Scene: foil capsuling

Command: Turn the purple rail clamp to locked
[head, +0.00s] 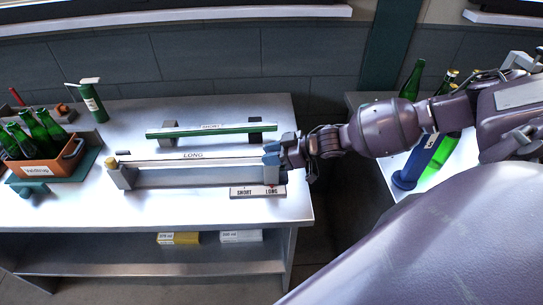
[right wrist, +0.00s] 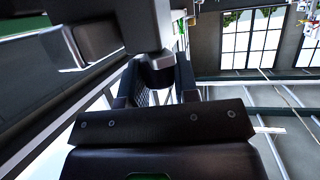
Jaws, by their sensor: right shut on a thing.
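The LONG rail (head: 193,160) lies across the table between two end posts. A small bluish-purple piece at its right end looks like the rail clamp (head: 271,159); its lock position is too small to tell. My right gripper (head: 281,153) reaches in from the right and is shut on this piece, its fingers hiding part of it. In the right wrist view my right gripper's fingers (right wrist: 158,88) close around a dark part whose colour is not clear. My left gripper is out of view.
The green SHORT rail (head: 211,130) stands behind. A SHORT/LONG sign (head: 258,191) lies at the front right. An orange crate (head: 68,165) of green bottles and a dark green canister (head: 93,103) stand at left. More bottles (head: 412,80) stand on the right table. The table's front middle is clear.

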